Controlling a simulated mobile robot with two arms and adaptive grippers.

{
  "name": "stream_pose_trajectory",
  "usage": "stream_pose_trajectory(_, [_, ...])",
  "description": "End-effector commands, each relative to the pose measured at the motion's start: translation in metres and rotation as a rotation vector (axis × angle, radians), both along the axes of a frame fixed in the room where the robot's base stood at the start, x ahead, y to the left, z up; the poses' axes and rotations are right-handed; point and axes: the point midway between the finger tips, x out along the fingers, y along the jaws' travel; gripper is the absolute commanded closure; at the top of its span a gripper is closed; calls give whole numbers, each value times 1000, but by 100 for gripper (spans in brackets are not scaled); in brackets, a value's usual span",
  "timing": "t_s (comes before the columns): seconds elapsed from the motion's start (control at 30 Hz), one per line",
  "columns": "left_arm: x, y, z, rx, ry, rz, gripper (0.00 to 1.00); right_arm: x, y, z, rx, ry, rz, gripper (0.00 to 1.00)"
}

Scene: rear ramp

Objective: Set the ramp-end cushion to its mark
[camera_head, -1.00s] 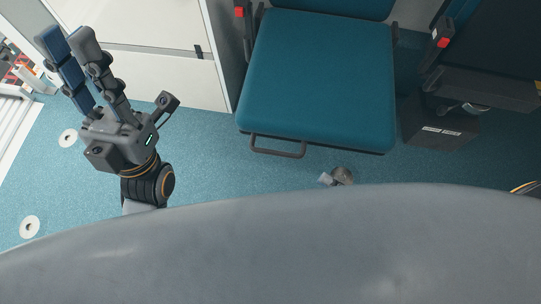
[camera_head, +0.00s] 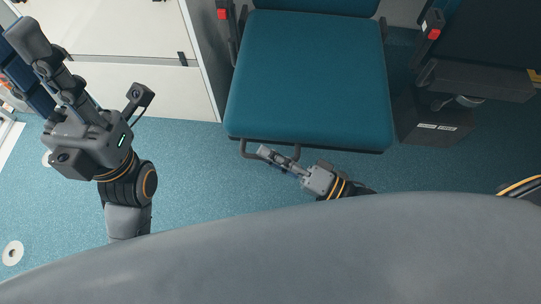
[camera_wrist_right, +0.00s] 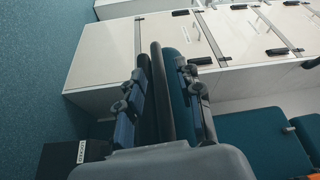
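The cushion is a teal seat pad (camera_head: 308,80) with a dark handle loop (camera_head: 250,153) along its near edge. My right gripper (camera_head: 272,160) is at this handle, in front of the cushion. In the right wrist view a dark bar (camera_wrist_right: 162,95) runs between the spread fingers (camera_wrist_right: 160,100), with teal cushion (camera_wrist_right: 174,45) behind it. The fingers look apart from the bar. I cannot make out a mark for the cushion.
A white cabinet (camera_head: 115,85) stands left of the cushion. A dark box (camera_head: 435,127) and another seat (camera_head: 490,50) are on the right. Blue floor (camera_head: 195,165) is open in front, with a pale round disc (camera_head: 12,253) at the left.

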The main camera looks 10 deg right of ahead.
Motion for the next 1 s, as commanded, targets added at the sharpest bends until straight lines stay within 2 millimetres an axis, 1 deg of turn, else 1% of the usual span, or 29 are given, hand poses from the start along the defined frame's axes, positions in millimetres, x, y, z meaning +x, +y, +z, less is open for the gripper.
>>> stream_pose_trajectory(0.27, [0, 0, 1, 0, -2, 0, 78, 2, 2, 1, -1, -1, 0, 64])
stream_pose_trajectory(0.3, [0, 0, 1, 0, -2, 0, 78, 2, 2, 1, -1, -1, 0, 66])
stream_pose_trajectory(0.47, [0, 0, 1, 0, -2, 0, 78, 1, 2, 0, 0, 0, 0, 99])
stream_pose_trajectory(0.83, [0, 0, 2, 0, -4, 0, 78, 1, 2, 1, -1, 1, 0, 100])
stream_pose_trajectory(1.0, [-2, 1, 5, -4, -8, -1, 78, 1, 2, 5, 2, 7, 0, 100])
